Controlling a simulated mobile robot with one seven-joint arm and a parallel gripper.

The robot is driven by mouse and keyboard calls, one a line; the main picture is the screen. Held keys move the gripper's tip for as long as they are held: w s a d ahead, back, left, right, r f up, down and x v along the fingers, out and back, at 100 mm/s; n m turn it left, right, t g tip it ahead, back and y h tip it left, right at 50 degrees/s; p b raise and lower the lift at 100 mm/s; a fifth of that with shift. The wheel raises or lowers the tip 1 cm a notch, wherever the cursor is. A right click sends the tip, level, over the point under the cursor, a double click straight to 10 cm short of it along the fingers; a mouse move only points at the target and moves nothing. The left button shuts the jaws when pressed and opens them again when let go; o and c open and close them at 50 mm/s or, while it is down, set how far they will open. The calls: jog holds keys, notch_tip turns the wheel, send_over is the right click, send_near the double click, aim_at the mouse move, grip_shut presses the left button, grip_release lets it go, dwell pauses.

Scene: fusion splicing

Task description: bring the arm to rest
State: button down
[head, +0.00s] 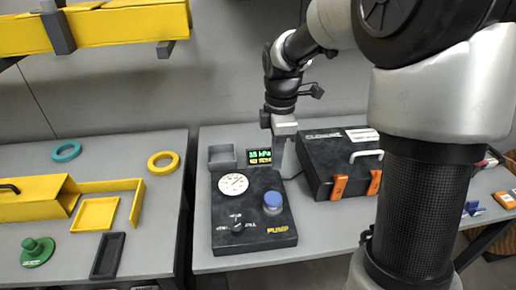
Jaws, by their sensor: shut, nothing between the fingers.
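My arm comes in from the upper right and bends down toward the table (330,238). My gripper (281,160) points down at its end, above the back edge of the black pump unit (255,236), between the small display and the black closure case (320,158). It is shut and empty. I cannot tell whether its tips touch anything. My forearm hides part of the table at the right.
The pump unit has a gauge (233,184), a blue button (273,202) and a black knob (237,228). A grey bin (222,157) and a display (259,156) stand behind. The left table (150,232) holds yellow parts. A yellow beam (120,25) hangs upper left.

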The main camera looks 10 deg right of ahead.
jog(key=s+d+r+m+t+p, duration=0.1)
jog(key=s+r+m+t+p, duration=0.4)
jog(key=s+r+m+p, duration=0.6)
jog(key=s+r+m, duration=0.7)
jog(key=s+r, duration=0.1)
jog(key=r, duration=0.3)
jog(key=shift+s+d+t, duration=0.15)
jog(key=shift+s+t, duration=0.1)
jog(key=shift+t, duration=0.05)
jog(key=shift+r, duration=0.1)
